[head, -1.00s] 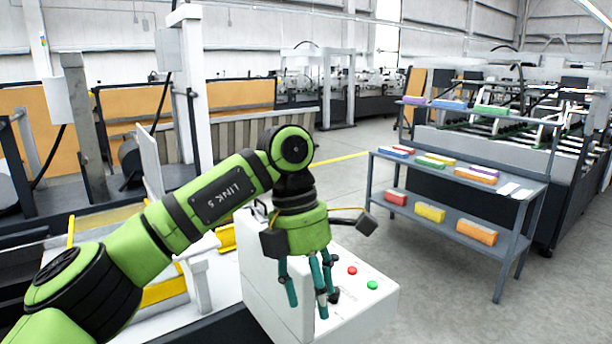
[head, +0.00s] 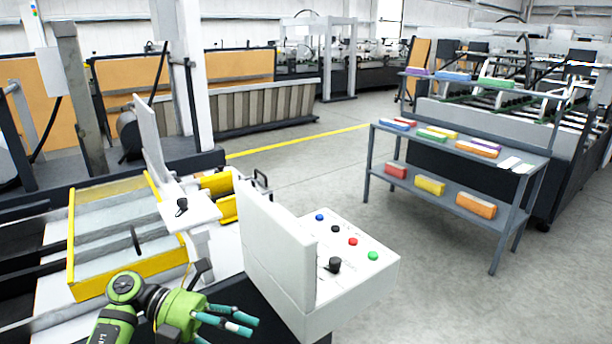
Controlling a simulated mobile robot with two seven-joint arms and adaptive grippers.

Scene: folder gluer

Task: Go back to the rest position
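My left gripper (head: 236,325) is low in the head view, left of the white control box (head: 290,270). The sloped panel of the box carries a blue button (head: 319,217), a red button (head: 352,241), a green button (head: 373,255) and a black knob (head: 335,265). My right gripper is not in view.
A machine bed with a yellow frame (head: 125,282) lies behind and left of my arm. A small white stand (head: 190,207) rises beside it. A grey shelf rack (head: 460,208) with several coloured boxes stands at right. The floor between box and rack is clear.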

